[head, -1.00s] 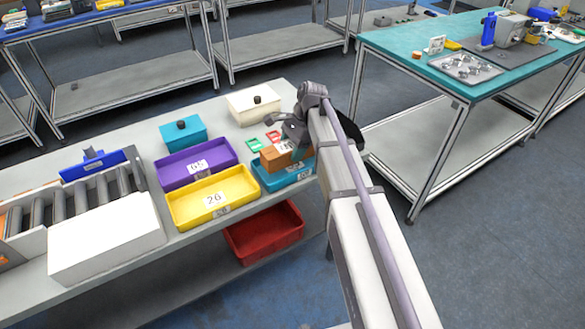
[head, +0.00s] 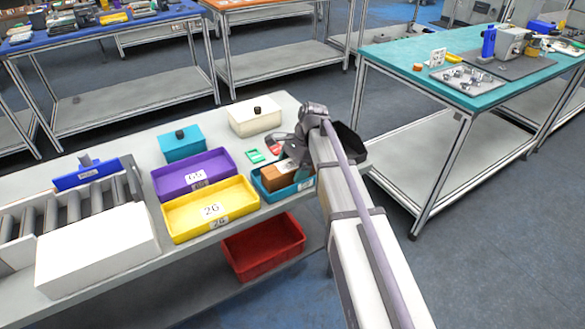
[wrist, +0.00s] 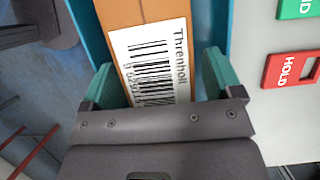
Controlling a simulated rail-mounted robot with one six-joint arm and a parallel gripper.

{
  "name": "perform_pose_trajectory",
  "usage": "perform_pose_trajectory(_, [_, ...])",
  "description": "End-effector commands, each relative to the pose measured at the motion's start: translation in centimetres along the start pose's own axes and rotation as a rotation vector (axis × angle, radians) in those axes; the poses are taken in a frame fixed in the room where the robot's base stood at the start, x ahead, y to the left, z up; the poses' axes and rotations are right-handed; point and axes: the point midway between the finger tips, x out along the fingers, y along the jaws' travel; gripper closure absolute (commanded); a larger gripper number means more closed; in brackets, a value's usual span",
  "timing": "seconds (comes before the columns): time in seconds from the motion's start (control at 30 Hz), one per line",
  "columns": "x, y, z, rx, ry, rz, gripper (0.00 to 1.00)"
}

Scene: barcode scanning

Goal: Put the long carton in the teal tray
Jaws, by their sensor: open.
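The long carton (head: 277,173), brown with a white label, lies in the teal tray (head: 274,194) at the right end of the near table. In the wrist view the carton (wrist: 121,14) shows its printed barcode label between the teal fingertips, and the tray's wall (wrist: 221,20) runs along its right side. My gripper (wrist: 157,82) is open, with one finger on each side of the carton and a gap visible at the right finger. In the head view my gripper (head: 286,152) is over the tray, partly hidden by my arm.
A yellow tray (head: 235,218) and a purple tray (head: 170,187) stand left of the teal tray. A teal box (head: 182,149) and a cream box (head: 254,122) stand behind. Green and red cards (head: 255,155) lie just behind the tray. A red bin (head: 262,262) sits below.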

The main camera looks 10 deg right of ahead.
Motion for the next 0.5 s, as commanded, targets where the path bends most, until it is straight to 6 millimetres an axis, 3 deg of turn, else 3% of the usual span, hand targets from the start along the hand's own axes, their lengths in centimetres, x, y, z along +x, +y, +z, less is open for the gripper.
perform_pose_trajectory(0.27, [-0.6, 0.0, 0.2, 0.0, 0.0, 0.0, 0.15])
perform_pose_trajectory(0.37, [-2.1, 0.0, 0.4, 0.0, 0.0, 0.0, 0.15])
perform_pose_trajectory(0.5, [-5.5, -0.1, 0.6, 0.001, 0.0, 0.0, 0.15])
